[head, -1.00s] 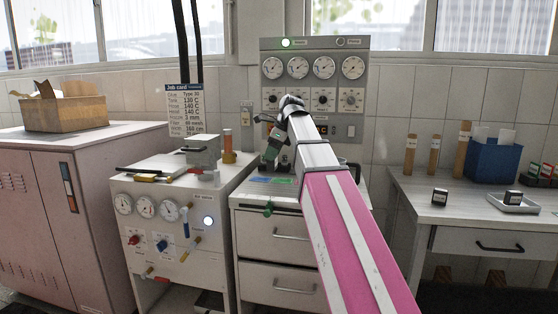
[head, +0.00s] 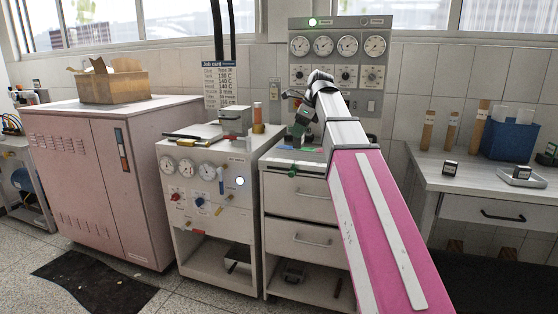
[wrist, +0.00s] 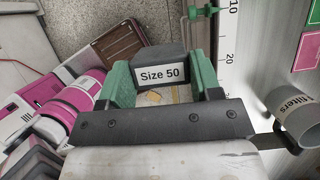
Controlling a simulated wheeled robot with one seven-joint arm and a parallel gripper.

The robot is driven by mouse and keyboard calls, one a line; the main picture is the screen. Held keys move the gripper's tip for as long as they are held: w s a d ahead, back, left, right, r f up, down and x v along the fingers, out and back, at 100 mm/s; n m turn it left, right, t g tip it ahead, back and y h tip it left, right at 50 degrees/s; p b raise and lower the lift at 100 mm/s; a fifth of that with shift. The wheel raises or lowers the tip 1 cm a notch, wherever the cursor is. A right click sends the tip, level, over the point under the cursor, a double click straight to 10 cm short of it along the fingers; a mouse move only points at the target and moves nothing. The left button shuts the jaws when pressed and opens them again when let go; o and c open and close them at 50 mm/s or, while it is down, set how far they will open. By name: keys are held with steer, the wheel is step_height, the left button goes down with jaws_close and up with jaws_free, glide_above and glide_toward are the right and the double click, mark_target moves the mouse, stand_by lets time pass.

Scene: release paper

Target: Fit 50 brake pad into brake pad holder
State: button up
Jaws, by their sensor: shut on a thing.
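My gripper (wrist: 163,65) is shut on a dark grey block labelled "Size 50" (wrist: 160,57), the 50 brake pad. The pad sits between the two green fingers in the wrist view, its label facing the camera. In the head view my gripper (head: 301,118) is over the white drawer cabinet (head: 300,195), in front of the gauge panel. The pad is too small there to make out clearly. I cannot pick out the brake pad holder for certain. Similar dark blocks with pale labels stand on the right bench (head: 449,169) and in a shallow tray (head: 536,182) there.
A grey cup marked "filters" (wrist: 295,117) is close on the right in the wrist view, beside a ruler strip (wrist: 228,60). A gauge cart (head: 205,210) and a pink cabinet (head: 85,190) stand to the left. A blue bin (head: 510,140) is at the right.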

steer(key=shift+s+d+f, duration=0.2)
steer(key=shift+f, duration=0.45)
steer(key=s+d+f+n+g, duration=0.1)
steer(key=s+d+f+n, duration=0.1)
steer(key=f+n, duration=0.3)
steer(key=s+d+f+n+g+h, duration=0.1)
steer(key=d+f+n, duration=0.4)
steer(key=f, duration=0.9)
steer(key=s+d+f+n+g+h, duration=0.1)
steer(key=s+d+f+n+g, duration=0.2)
steer(key=f+n, duration=0.3)
step_height(320, 180, down, 3)
steer(key=shift+s+d+f, duration=0.2)
steer(key=shift+s+d, duration=0.05)
steer(key=shift+d, duration=0.25)
